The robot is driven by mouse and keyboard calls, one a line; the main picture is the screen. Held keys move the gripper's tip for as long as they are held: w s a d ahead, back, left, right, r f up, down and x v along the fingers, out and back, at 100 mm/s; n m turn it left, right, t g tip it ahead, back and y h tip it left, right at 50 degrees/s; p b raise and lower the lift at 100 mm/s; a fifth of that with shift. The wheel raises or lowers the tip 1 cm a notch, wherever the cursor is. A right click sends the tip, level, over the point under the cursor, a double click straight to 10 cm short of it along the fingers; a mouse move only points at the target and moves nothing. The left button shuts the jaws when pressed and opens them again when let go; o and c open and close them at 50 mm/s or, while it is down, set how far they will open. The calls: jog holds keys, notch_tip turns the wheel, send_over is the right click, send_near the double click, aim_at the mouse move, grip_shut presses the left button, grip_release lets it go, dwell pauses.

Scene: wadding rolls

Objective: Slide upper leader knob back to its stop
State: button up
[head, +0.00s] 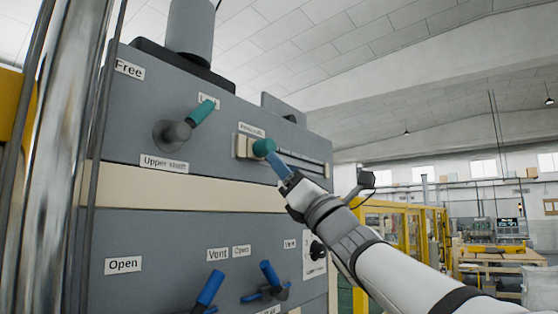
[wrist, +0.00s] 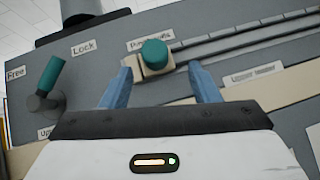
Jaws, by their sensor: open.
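The upper leader knob is a round teal knob (head: 263,147) on a pale sliding block, at the left end of a long slot on the grey panel. In the wrist view the knob (wrist: 155,52) sits just beyond and between my two blue fingertips. The label "Upper leader" (wrist: 253,74) is below the slot. My gripper (head: 277,164) is open, its fingers spread to either side of the block, and it holds nothing; it also shows in the wrist view (wrist: 160,70). I cannot tell whether a finger touches the block.
A teal-handled lever (head: 201,113) between "Free" and "Lock" labels stands left of the knob. Blue-handled valves (head: 211,287) are on the lower panel. The slot rail (wrist: 240,38) runs clear to the right. A yellow guard frame (head: 400,230) stands farther back.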

aim_at(269, 146)
jog(key=shift+n, duration=0.3)
jog(key=p+x, duration=0.1)
jog(key=x, duration=0.1)
jog(key=p+x, duration=0.2)
jog(key=x, duration=0.1)
jog(key=p+x, duration=0.1)
jog(key=x, duration=0.2)
jog(key=shift+s+a+r+p, duration=0.1)
jog(key=shift+s+r+p, duration=0.05)
jog(key=shift+s+p, duration=0.2)
jog(key=shift+w, duration=0.1)
jog(key=shift+c, duration=0.6)
